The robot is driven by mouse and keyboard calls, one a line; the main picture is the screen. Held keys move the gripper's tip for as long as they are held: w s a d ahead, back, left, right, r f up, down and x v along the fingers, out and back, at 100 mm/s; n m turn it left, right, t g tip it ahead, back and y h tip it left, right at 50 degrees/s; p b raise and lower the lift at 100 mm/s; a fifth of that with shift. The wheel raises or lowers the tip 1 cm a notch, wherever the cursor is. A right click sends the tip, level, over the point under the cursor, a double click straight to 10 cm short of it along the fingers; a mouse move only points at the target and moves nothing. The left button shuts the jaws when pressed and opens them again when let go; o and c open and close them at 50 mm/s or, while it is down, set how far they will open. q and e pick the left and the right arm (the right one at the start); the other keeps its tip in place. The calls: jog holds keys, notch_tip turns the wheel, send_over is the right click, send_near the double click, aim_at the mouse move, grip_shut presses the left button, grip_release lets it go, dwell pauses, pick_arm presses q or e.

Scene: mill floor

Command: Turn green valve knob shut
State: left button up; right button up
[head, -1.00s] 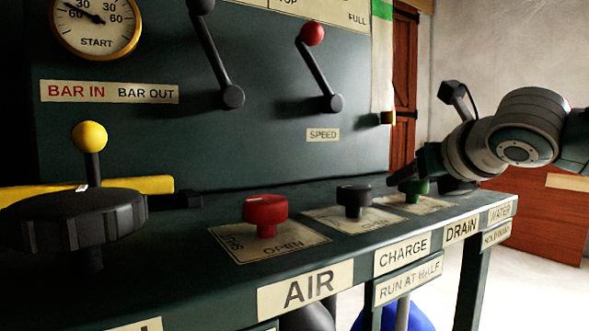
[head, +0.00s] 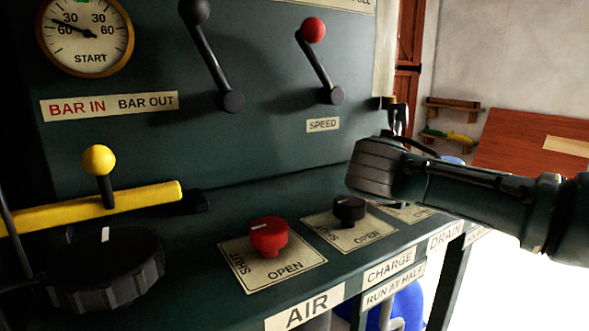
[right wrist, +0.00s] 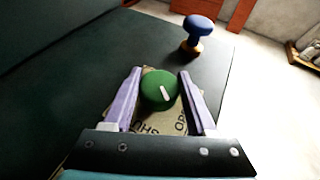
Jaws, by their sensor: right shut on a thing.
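The green valve knob (right wrist: 159,91) shows in the right wrist view, with a white mark slanting toward the lower right. It stands on a cream plate (right wrist: 150,119) lettered SHUT and OPEN, partly covered by my gripper. My right gripper (right wrist: 160,84) has a finger on each side of the knob and is shut on it. In the head view my right arm comes in from the right and hides the green knob. My left gripper is not in view.
A black knob (head: 349,211) and a red knob (head: 269,236) stand left of my right wrist on the bench. A blue knob (right wrist: 199,31) stands beyond the green one. A black handwheel (head: 100,268) and yellow bar (head: 140,194) are at left. A panel with levers rises behind.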

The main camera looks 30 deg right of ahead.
jog(key=shift+f+m+g, duration=0.1)
jog(key=shift+m+g, duration=0.3)
jog(key=shift+g, duration=0.1)
jog(key=o, duration=1.4)
jog(key=shift+c, duration=0.2)
jog(key=shift+h, duration=0.3)
jog(key=shift+a+r, duration=0.15)
jog(key=shift+r, duration=0.05)
jog(key=p+v, duration=0.4)
jog(key=v, duration=0.4)
jog(key=shift+s+a+r, duration=0.2)
jog(key=shift+a, duration=0.05)
jog(key=shift+s+a+p, duration=0.2)
jog(key=shift+a+p, duration=0.1)
jog(key=shift+a, duration=0.05)
